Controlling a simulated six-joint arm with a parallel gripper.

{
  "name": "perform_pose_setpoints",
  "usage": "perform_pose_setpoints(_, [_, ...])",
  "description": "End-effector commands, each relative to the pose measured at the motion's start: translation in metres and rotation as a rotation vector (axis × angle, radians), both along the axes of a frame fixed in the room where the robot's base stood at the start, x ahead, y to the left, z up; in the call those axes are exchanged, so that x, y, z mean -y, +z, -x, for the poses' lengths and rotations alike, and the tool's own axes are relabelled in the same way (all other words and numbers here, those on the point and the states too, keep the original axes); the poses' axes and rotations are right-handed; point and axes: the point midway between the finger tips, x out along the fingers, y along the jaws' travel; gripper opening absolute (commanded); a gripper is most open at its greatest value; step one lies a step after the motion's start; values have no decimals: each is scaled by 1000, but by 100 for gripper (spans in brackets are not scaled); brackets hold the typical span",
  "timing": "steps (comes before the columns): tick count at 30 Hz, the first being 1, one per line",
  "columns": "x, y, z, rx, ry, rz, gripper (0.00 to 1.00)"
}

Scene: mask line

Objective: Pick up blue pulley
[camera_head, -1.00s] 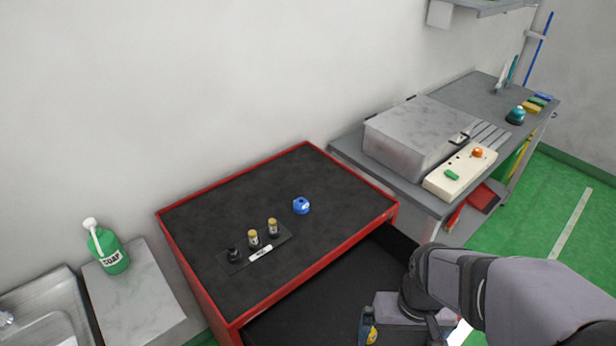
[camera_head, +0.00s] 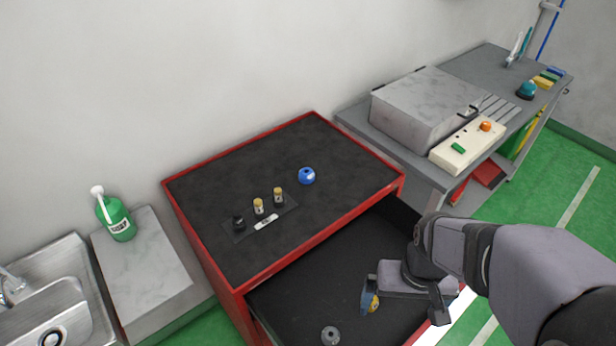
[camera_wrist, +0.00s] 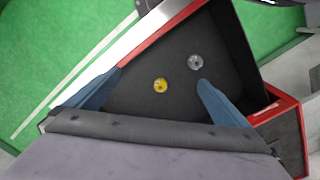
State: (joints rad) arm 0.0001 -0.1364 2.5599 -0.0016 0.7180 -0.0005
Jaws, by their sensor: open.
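The blue pulley (camera_head: 307,176) rests on the dark top of the red cabinet (camera_head: 384,192), right of the small bottles. My gripper (camera_wrist: 162,78) is open and empty, over the open drawer below and to the right of the blue pulley in the head view. Its blue fingers stand wide apart in the wrist view, and the blue pulley is not in that view. A yellow round piece (camera_wrist: 160,86) in the drawer shows between the fingers. A grey pulley (camera_wrist: 196,62) lies in the drawer near the right finger, and also shows in the head view (camera_head: 330,335).
A dark plate on the cabinet top holds a black bottle (camera_head: 238,220) and two yellow-capped bottles (camera_head: 258,207). A bench with a grey metal box (camera_head: 425,105) stands right. A green soap bottle (camera_head: 118,218) and a sink are left. Much of the cabinet top is clear.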

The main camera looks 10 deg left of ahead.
Motion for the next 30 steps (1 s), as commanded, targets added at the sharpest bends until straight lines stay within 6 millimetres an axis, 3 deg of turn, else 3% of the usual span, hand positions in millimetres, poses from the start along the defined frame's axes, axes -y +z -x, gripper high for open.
perform_pose_setpoints(8, [0,0,0,0,0,0,100])
perform_pose_setpoints(13, [0,0,0,0,0,0,64])
perform_pose_setpoints(14, [0,0,0,0,0,0,61])
perform_pose_setpoints(24, [-2,-1,-2,-1,-15,-8,61])
perform_pose_setpoints(30, [-24,-9,-25,-17,-195,-98,61])
